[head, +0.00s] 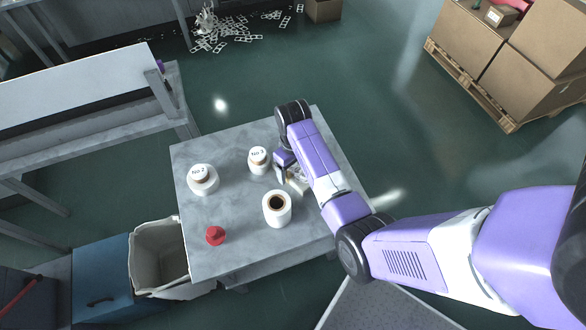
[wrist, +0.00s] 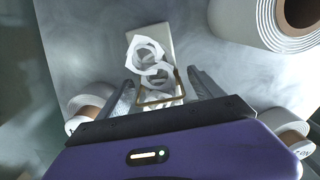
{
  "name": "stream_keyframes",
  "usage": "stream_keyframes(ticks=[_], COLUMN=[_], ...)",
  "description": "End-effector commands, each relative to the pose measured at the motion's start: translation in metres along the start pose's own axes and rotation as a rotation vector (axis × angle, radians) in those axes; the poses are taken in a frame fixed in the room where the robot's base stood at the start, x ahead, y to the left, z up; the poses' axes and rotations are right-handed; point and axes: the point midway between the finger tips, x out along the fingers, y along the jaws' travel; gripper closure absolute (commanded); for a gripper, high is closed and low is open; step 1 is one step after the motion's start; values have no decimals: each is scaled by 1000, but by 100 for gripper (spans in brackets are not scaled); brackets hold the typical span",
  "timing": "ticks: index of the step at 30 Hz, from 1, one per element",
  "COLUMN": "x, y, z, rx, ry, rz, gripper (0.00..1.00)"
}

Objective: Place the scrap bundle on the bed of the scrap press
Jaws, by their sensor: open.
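The scrap bundle (wrist: 148,52) shows in the wrist view as pale strips with ring-shaped cut-outs and a thin brownish band around it. It lies on the grey table (head: 230,255). My gripper (wrist: 160,82) is open, with one finger on each side of the bundle's near part. In the head view the bundle (head: 297,184) is a small pale shape, partly hidden by my gripper (head: 287,174) and arm. I cannot make out a scrap press or its bed in either view.
A white roll (head: 277,209) stands close to the bundle. White rolls marked No 3 (head: 258,161) and No 2 (head: 203,181), and a red object (head: 215,236), share the table. A lined bin (head: 160,258) adjoins it. Loose scrap (head: 232,38) litters the floor behind.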

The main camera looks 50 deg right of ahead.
Motion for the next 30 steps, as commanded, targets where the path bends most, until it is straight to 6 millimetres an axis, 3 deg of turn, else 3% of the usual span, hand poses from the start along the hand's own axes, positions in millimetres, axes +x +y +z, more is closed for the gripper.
stream_keyframes(ticks=[7, 18, 30], x=[1, 1, -6], y=[0, 0, -1], z=[0, 0, -2], rx=[0, 0, 0], ry=[1, 1, 2], rz=[0, 0, 0], gripper=[26, 98, 100])
